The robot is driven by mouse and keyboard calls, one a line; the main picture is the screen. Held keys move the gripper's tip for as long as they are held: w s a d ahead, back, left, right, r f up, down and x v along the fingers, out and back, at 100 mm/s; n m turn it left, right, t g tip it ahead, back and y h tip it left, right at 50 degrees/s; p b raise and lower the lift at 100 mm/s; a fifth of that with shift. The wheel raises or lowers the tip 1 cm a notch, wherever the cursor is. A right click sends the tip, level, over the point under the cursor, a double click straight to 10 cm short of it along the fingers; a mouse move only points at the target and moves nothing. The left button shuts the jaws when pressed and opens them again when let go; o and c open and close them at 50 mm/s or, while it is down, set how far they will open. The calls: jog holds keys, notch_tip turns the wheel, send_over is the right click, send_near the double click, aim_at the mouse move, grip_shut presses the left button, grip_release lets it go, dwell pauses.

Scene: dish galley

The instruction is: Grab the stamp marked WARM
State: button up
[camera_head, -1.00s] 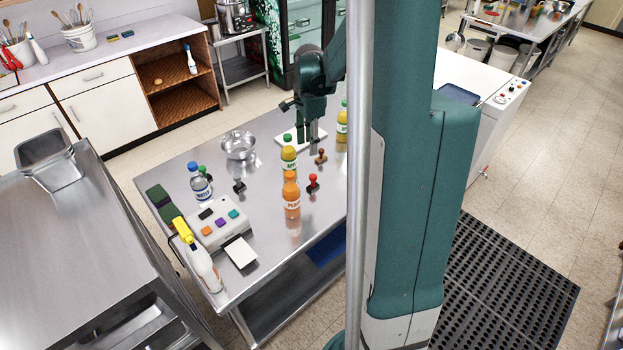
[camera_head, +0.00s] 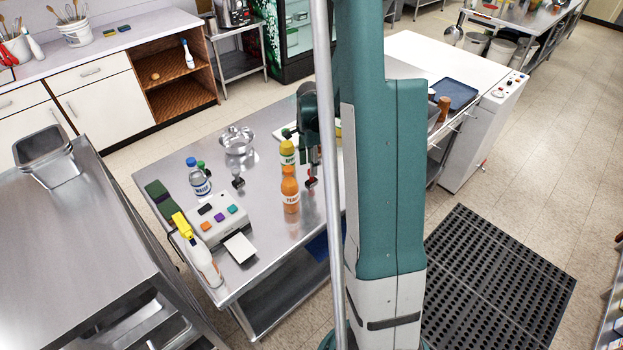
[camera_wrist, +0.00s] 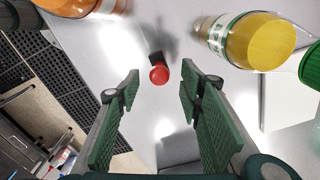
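The stamp with a red knob (camera_wrist: 158,75) stands on the steel table, its dark base partly showing behind the knob in the wrist view. In the head view it shows as a small red spot (camera_head: 311,183) below my gripper (camera_head: 312,163). In the wrist view my gripper (camera_wrist: 160,88) has its two green fingers wide apart, empty, with the red knob in line with the gap between the tips. A stamp with a dark handle (camera_head: 238,182) and one with a green knob (camera_head: 203,167) stand further left. No WARM mark is readable on any stamp.
A peach-labelled orange bottle (camera_head: 290,192) and a yellow bottle (camera_head: 288,154) stand close left of my gripper. A water bottle (camera_head: 200,180), grey device with coloured buttons (camera_head: 220,220) and spray bottle (camera_head: 203,262) are at the left.

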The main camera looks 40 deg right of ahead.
aim_at(311, 181)
jog(key=shift+f, duration=1.25)
jog(key=shift+f, duration=0.1)
jog(key=shift+s+d+f+p, duration=0.1)
jog(key=shift+f+p, duration=0.05)
jog(key=shift+f, duration=1.1)
jog(key=shift+d+f+p, duration=0.1)
jog(key=shift+f+p, duration=0.05)
jog(key=shift+f, duration=1.1)
jog(key=c, duration=1)
